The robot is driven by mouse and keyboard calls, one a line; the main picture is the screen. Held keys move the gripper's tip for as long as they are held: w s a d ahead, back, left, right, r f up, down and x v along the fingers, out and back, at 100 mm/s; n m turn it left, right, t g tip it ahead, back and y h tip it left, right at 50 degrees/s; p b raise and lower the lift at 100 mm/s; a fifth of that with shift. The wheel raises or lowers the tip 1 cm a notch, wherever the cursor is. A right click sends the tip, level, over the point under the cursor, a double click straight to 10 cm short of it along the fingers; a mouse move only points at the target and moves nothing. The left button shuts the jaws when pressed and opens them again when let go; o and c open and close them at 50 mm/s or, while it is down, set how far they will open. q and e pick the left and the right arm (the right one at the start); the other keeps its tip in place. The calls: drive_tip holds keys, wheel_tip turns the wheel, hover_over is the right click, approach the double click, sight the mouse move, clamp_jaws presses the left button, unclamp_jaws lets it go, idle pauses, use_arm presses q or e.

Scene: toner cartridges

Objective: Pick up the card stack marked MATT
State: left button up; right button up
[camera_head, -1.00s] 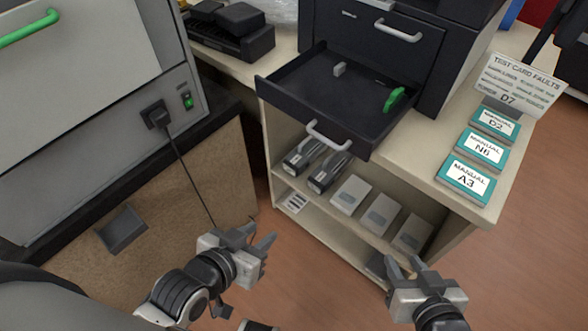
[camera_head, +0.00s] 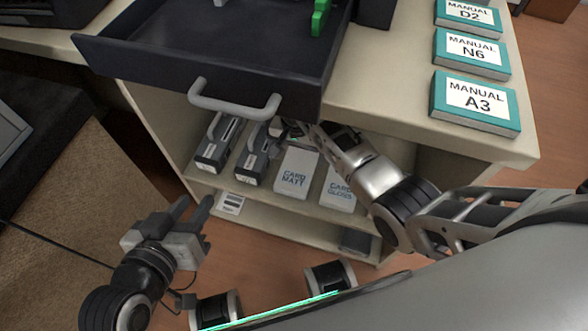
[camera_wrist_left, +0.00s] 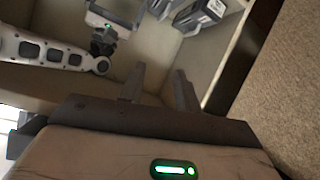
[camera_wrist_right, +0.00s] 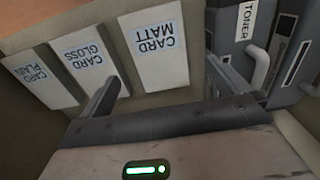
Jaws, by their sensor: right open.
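The white card stack marked MATT (camera_head: 296,173) lies on the cabinet's upper shelf, between a dark toner cartridge and the GLOSS stack. It also shows in the right wrist view (camera_wrist_right: 158,45), label upside down. My right gripper (camera_wrist_right: 168,72) is open and empty. In that view its fingers lie to either side of the MATT stack; I cannot tell how far short of it they are. In the head view the right arm reaches in under the drawer, and its fingers are hard to make out. My left gripper (camera_head: 194,204) is open and empty in front of the cabinet, also in its wrist view (camera_wrist_left: 160,78).
The GLOSS stack (camera_head: 338,189) and PLAIN stack (camera_wrist_right: 40,77) lie beside MATT. Two toner cartridges (camera_head: 217,143) (camera_head: 252,150) stand on its other side. The open drawer (camera_head: 200,75) with its handle (camera_head: 235,103) overhangs the shelf. Teal manuals (camera_head: 474,103) lie on the top.

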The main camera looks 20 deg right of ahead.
sight(297, 168)
wheel_tip(297, 168, down, 3)
drive_tip(key=shift+r+b, duration=0.2)
drive_tip(key=shift+b, duration=0.4)
drive_tip(key=f+b, duration=0.1)
drive_tip(key=f, duration=0.1)
drive_tip(key=f+b, duration=0.1)
drive_tip(key=shift+d+f+b, duration=0.2)
drive_tip(key=shift+f+b, duration=0.2)
drive_tip(key=shift+f, duration=0.35)
drive_tip(key=shift+w, duration=0.1)
use_arm(q)
drive_tip(key=r+t, duration=0.1)
drive_tip(key=d+r+h, duration=0.1)
drive_tip(key=shift+d+r+n+t+h, duration=0.15)
drive_tip(key=shift+r+n+t+h, duration=0.15)
drive_tip(key=shift+t, duration=0.1)
use_arm(e)
drive_tip(key=shift+r, duration=0.1)
drive_tip(key=c, duration=1.2)
